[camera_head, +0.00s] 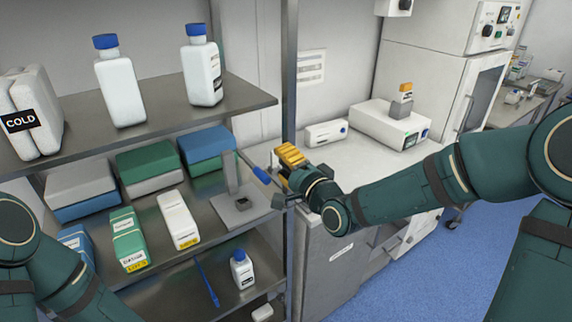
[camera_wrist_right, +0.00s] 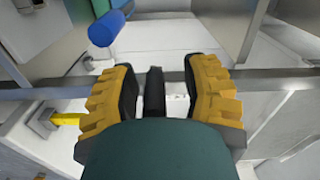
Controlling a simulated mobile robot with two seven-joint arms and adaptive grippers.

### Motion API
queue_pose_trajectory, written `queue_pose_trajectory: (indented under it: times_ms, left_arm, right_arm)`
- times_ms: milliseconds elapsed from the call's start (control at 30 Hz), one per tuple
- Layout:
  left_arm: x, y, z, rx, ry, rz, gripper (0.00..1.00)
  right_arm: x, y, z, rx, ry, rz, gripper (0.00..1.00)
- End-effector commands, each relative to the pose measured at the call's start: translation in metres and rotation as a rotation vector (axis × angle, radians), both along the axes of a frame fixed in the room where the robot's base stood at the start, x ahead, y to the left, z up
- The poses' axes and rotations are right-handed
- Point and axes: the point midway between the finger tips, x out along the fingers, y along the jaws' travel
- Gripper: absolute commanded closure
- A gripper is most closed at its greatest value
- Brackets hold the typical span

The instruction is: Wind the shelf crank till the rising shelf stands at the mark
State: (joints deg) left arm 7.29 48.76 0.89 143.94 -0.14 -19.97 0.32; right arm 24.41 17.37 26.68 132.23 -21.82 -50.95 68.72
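The blue crank handle (camera_head: 262,175) sits on a thin rod beside the rack's front post in the head view. It also shows as a blue cylinder (camera_wrist_right: 106,28) at the upper left of the right wrist view. A small grey stand (camera_head: 238,212) with an upright plate and a dark block is on the middle rack level, left of the handle. I cannot clearly make out the mark. My right gripper (camera_head: 290,162) has yellow fingers, spread apart, near the handle but not around it. A dark bar shows between them (camera_wrist_right: 154,92). My left gripper is out of view.
The metal rack (camera_head: 165,120) holds white bottles, a cold pack (camera_head: 30,112), and several boxes. Its front post (camera_head: 290,80) stands close to my right gripper. A white counter (camera_head: 350,155) with boxes lies behind and to the right. Blue floor (camera_head: 415,270) is clear.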

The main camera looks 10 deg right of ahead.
Motion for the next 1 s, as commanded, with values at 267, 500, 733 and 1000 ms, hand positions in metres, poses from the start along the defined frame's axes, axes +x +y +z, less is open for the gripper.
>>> queue_pose_trajectory:
  times_ms: [267, 500, 733, 1000]
  left_arm:
    - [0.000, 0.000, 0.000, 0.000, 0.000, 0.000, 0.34]
    - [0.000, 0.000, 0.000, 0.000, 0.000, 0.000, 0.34]
    - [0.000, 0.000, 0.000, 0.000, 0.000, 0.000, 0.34]
    - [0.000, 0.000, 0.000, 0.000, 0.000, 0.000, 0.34]
  right_arm:
    - [-0.001, -0.001, -0.003, 0.000, 0.007, -0.002, 0.53]
    - [-0.023, -0.010, -0.003, -0.003, 0.007, -0.004, 0.53]
    - [-0.057, -0.022, -0.002, -0.003, 0.005, -0.003, 0.53]
    - [-0.071, -0.027, -0.002, 0.000, 0.005, -0.002, 0.53]
